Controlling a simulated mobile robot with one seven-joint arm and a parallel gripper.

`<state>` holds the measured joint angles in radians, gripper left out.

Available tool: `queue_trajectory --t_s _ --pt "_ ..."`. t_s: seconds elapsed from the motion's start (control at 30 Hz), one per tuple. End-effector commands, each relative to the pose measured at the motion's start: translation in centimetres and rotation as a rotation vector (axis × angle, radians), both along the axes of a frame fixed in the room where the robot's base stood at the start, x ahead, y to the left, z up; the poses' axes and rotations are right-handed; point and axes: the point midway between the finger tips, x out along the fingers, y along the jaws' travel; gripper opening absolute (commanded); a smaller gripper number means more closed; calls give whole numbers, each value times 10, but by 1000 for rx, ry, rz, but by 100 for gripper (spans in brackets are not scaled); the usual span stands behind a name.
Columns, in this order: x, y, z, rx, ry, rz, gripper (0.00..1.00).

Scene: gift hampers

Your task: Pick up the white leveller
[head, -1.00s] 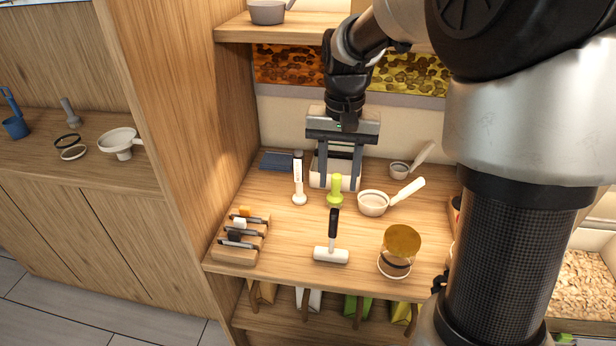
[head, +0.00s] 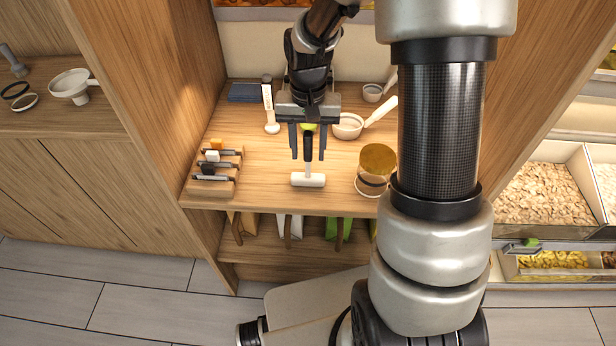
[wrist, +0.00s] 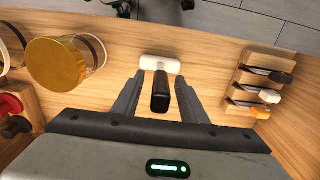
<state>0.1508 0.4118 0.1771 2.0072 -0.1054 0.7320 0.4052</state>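The white leveller is a T-shaped tool with a white crossbar (head: 308,180) and a black handle. It stands near the front edge of the wooden counter (head: 262,167), handle pointing up. My gripper (head: 308,156) is open and points down over it. In the wrist view, the black handle (wrist: 160,96) shows between the two spread fingers (wrist: 160,82), with a gap on each side. The white crossbar (wrist: 160,65) lies beyond the fingertips. Nothing is held.
A gold-lidded jar (head: 377,158) is close on the right.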

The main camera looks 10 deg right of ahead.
Motion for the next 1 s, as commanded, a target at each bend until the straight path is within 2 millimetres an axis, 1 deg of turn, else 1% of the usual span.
queue_trajectory --t_s 0.03,0.1,0.17,0.43,0.47,0.6,0.7,1.0 --pt "-2 1 -10 1 2 0 39" --pt "-1 0 -19 1 2 -1 39" --pt "-1 0 -24 0 1 0 39" --pt "-1 0 -26 0 -1 0 39" --pt "-1 0 -26 0 -1 0 37" --pt "-1 0 -26 0 -1 0 14" --pt "0 0 -26 0 -1 0 0" --pt "0 0 -24 0 -2 0 0"
